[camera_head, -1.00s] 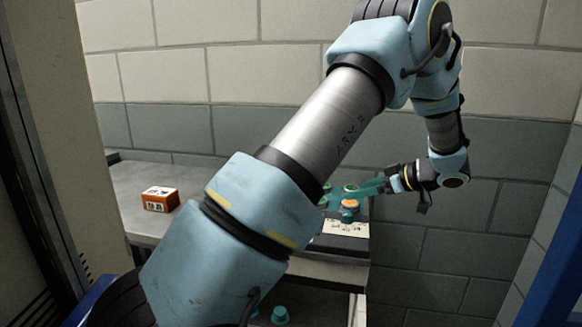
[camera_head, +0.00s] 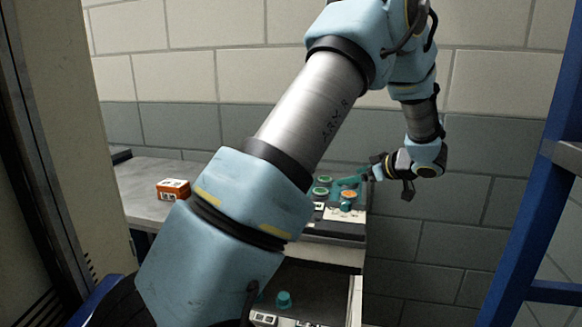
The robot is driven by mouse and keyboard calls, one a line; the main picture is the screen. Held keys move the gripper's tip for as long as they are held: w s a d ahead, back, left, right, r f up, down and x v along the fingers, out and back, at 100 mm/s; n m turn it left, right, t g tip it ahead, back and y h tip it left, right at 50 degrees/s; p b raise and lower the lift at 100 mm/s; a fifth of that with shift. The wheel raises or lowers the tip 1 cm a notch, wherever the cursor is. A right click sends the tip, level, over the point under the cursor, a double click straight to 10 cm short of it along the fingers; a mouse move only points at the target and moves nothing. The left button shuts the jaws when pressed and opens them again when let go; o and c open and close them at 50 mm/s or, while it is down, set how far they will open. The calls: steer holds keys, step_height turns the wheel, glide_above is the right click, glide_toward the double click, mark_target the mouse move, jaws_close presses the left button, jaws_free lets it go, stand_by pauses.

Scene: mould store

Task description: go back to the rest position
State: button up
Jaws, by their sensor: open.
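My gripper (camera_head: 352,179) is at the end of my light blue and grey arm, near the right end of the grey bench (camera_head: 146,205). The fingers are small in this view. They hold nothing that I can see. My forearm crosses the middle of the picture and hides much of the bench.
A small orange box (camera_head: 174,190) with a white label lies on the bench. A teal piece (camera_head: 284,299) sits on a lower level. A blue frame (camera_head: 522,235) stands at right, a pale panel (camera_head: 75,130) at left. A block wall (camera_head: 480,100) is behind.

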steer(key=w+a+r+m+h, duration=0.25)
steer(key=a+m+h, duration=0.25)
steer(key=a+h, duration=0.25)
steer(key=s+a+f+m+g, duration=0.1)
steer(key=s+a, duration=0.1)
steer(key=s, duration=0.2)
steer(key=s+a+f+m+g+h, duration=0.1)
steer(key=s+a, duration=0.2)
steer(key=s, duration=0.1)
steer(key=s+a+f+m+g, duration=0.1)
steer(key=s+a+g, duration=0.1)
steer(key=s, duration=0.2)
steer(key=shift+a+f+m+h, duration=0.2)
steer(key=shift+a+m+h, duration=0.1)
steer(key=shift+a+h, duration=0.1)
steer(key=s+a+f+g+y, duration=0.1)
steer(key=s+a+g, duration=0.1)
steer(key=s+a, duration=0.2)
steer(key=s+a+f+m+g+y, duration=0.1)
steer(key=s+a, duration=0.4)
steer(key=s, duration=0.5)
steer(key=shift+s+a+f+g, duration=0.3)
steer(key=shift+f+g, duration=0.2)
steer(key=shift+g, duration=0.3)
